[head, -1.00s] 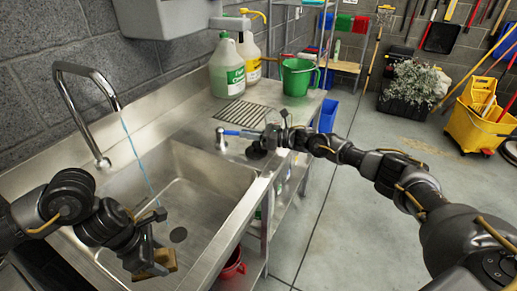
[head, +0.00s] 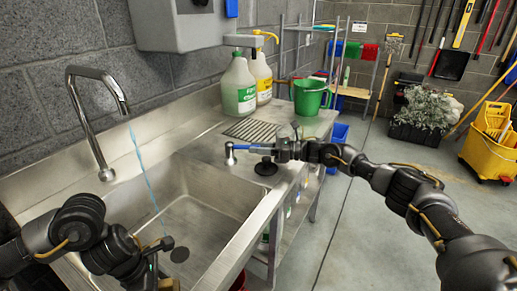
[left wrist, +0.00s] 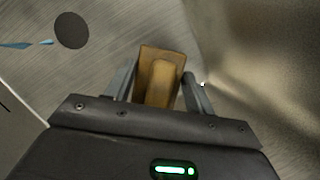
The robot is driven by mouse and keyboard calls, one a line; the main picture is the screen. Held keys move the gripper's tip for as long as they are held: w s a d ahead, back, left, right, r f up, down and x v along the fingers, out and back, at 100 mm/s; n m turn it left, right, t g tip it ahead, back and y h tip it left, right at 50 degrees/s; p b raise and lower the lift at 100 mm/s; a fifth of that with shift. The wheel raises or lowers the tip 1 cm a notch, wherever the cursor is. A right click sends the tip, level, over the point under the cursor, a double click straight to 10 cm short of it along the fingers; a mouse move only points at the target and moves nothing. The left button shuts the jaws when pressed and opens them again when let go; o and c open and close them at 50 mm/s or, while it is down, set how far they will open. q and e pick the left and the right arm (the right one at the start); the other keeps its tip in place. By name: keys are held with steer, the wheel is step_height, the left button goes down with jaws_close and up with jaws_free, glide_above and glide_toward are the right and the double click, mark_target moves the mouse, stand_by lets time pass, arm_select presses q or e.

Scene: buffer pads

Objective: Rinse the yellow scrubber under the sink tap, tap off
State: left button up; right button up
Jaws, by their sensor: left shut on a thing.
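The yellow scrubber (left wrist: 161,77), brownish in this light, sits between the two fingers of my left gripper (left wrist: 158,88), which is shut on it inside the sink basin (head: 210,215). In the head view only a sliver of the scrubber (head: 172,285) shows at the bottom edge. The curved tap (head: 85,110) has a thin blue water stream (head: 146,178) falling into the basin. In the left wrist view the stream (left wrist: 22,44) lies left of the scrubber, apart from it. My right gripper (head: 281,150) is at the end of the blue tap lever (head: 252,147); its fingers are too small to judge.
A dark drain (head: 180,254) is in the basin floor. Two jugs (head: 239,88) and a green bucket (head: 310,97) stand at the back of the counter. A ribbed drainboard (head: 254,130) lies before the jugs.

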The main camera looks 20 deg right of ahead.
steer(key=shift+d, duration=0.15)
